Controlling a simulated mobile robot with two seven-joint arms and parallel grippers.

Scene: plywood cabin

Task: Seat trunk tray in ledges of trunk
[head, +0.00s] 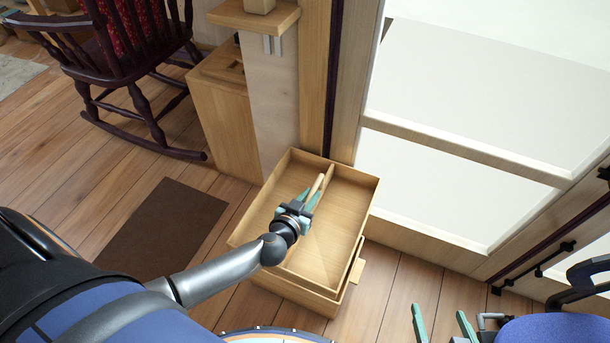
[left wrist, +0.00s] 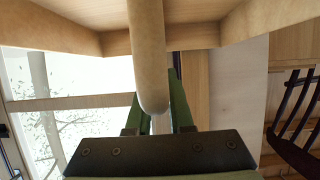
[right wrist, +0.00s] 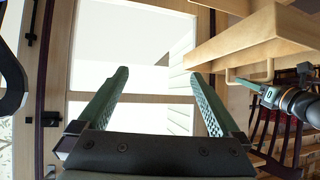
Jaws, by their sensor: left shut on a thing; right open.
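The trunk tray (head: 345,215), a shallow pale-wood box with a divider, is at the centre of the head view. The wooden trunk (head: 300,293) shows below its near edge, and the tray overlaps its opening. Whether the tray rests on the ledges cannot be told; they are hidden. My left gripper (head: 308,197) is shut on the tray's round wooden handle (left wrist: 147,60), above the tray floor. My right gripper (head: 440,318) is open and empty, apart from the trunk at lower right. In the right wrist view, its fingers (right wrist: 160,80) are spread, with a wooden box edge (right wrist: 245,45) at upper right.
A dark red rocking chair (head: 125,75) stands at upper left. A wooden cabinet (head: 228,120) and post are close behind the trunk. A brown mat (head: 165,235) lies left of it.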

